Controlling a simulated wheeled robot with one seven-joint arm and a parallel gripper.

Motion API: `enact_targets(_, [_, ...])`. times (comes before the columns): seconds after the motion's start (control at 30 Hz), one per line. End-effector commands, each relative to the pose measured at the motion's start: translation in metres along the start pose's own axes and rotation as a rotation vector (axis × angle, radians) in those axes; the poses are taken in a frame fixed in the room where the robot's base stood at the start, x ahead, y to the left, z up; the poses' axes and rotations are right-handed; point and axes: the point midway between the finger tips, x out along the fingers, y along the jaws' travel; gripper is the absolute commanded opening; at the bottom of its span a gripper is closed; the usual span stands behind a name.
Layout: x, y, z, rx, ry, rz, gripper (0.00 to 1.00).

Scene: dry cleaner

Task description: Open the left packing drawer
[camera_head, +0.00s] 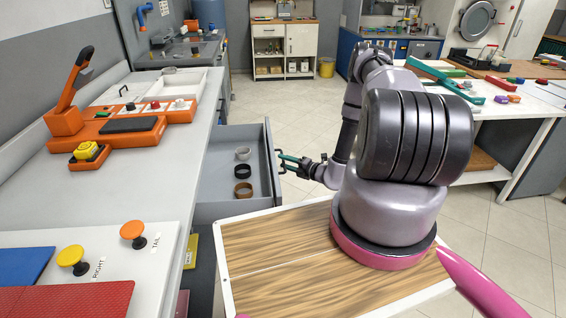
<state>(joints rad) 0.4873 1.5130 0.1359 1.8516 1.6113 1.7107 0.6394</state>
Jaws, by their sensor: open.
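A grey drawer (268,150) stands pulled out from under the long white counter at the left. Inside it lie several rings, among them a black ring (242,171) and a brown ring (244,190). My gripper (281,161) is at the drawer's outer front side. Its green-tipped fingers are open and small in the view. I cannot tell whether they touch the drawer front or its handle. My arm's large links hide part of the floor and the table to the right.
The counter (180,184) carries an orange sealing device (130,128) and knobs labelled RIGHT (72,258) and TAIL (133,232). A cluttered white table (520,122) stands at the right. Tiled floor is clear beyond the drawer.

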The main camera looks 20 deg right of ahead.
Motion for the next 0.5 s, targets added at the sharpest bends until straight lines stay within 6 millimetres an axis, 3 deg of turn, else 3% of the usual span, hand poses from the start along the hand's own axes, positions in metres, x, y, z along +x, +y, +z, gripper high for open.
enact_targets(0.3, [-0.064,-0.001,0.001,0.001,-0.003,-0.002,0.44])
enact_targets(0.5, [-0.089,0.000,0.001,0.000,-0.001,0.000,0.44])
